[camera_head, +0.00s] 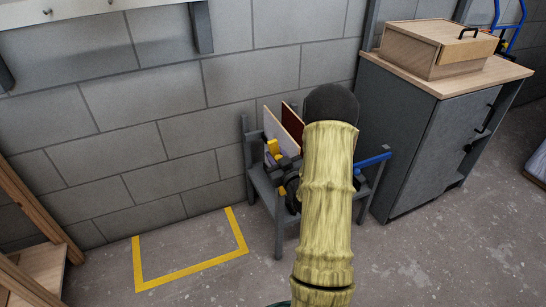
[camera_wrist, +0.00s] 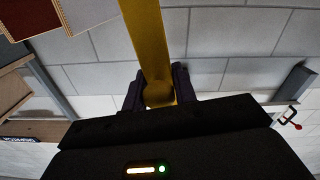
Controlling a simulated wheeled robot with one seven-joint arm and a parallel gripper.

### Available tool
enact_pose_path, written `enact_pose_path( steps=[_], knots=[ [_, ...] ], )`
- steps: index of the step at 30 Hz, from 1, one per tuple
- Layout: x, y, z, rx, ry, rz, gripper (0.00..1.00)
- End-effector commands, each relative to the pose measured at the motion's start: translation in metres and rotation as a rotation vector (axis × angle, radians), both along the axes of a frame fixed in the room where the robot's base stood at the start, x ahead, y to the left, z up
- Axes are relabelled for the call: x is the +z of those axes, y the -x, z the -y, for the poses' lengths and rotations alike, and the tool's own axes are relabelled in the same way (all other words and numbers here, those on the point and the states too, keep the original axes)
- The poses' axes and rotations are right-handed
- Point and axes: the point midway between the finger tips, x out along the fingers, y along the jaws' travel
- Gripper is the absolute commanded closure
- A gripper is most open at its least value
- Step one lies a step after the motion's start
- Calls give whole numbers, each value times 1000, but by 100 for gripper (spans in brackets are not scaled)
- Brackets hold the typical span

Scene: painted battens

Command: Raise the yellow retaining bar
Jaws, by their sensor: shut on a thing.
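The yellow retaining bar (camera_wrist: 147,38) runs down from the top edge in the wrist view, and its rounded end sits between the two dark fingers of my gripper (camera_wrist: 160,88). My gripper is shut on it. In the head view a short piece of the yellow bar (camera_head: 273,148) shows at the left of a grey rack (camera_head: 262,185). My pale, sleeve-covered arm hides the rest of the bar and most of my gripper there. A light panel (camera_head: 283,130) and a dark red panel (camera_head: 292,120) stand in the rack behind the bar.
A blue bar (camera_head: 374,160) shows at the rack's right side. A grey cabinet (camera_head: 412,130) with a wooden box (camera_head: 425,50) stands close on the right. The block wall is behind. Yellow floor tape (camera_head: 192,273) outlines clear floor at left; wooden framing (camera_head: 38,215) stands farther left.

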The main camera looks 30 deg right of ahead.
Motion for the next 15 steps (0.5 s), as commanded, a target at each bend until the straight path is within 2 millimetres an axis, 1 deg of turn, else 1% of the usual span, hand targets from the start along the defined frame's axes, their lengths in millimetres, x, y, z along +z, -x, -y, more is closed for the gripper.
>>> enact_pose_path(
  steps=[10,11,12,14,15],
  knots=[
    [-2,0,-3,4,3,-7,100],
    [-2,0,-3,4,3,-7,71],
    [-2,0,-3,5,2,-7,63],
    [-2,0,-3,5,2,-6,52],
    [-2,0,-3,4,2,-6,52]
  ],
)
